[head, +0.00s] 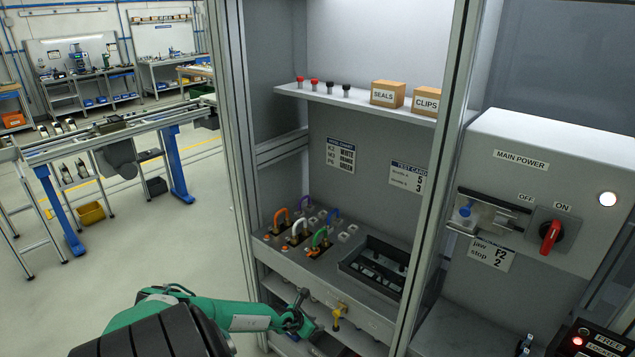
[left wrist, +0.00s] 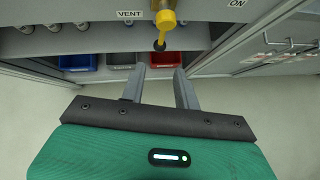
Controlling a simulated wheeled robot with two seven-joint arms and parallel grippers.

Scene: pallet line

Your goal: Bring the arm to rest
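My left arm, green with a dark ribbed section, comes in at the bottom of the head view. Its left gripper (head: 305,322) is low in front of the cabinet, left of a yellow valve handle (head: 339,315). In the left wrist view the two grey fingers of the gripper (left wrist: 160,82) stand apart with nothing between them. The yellow handle (left wrist: 165,22) is just beyond the fingertips, beside a VENT label; a gap shows and no contact is visible. My right gripper cannot be made out in either view.
The cabinet panel holds several coloured loop handles (head: 298,231) and a black recessed tray (head: 377,266). A red MAIN POWER knob (head: 550,237) is at right. Red (left wrist: 77,62) and blue (left wrist: 159,58) bins sit below the panel. Open floor (head: 130,260) lies left of the cabinet.

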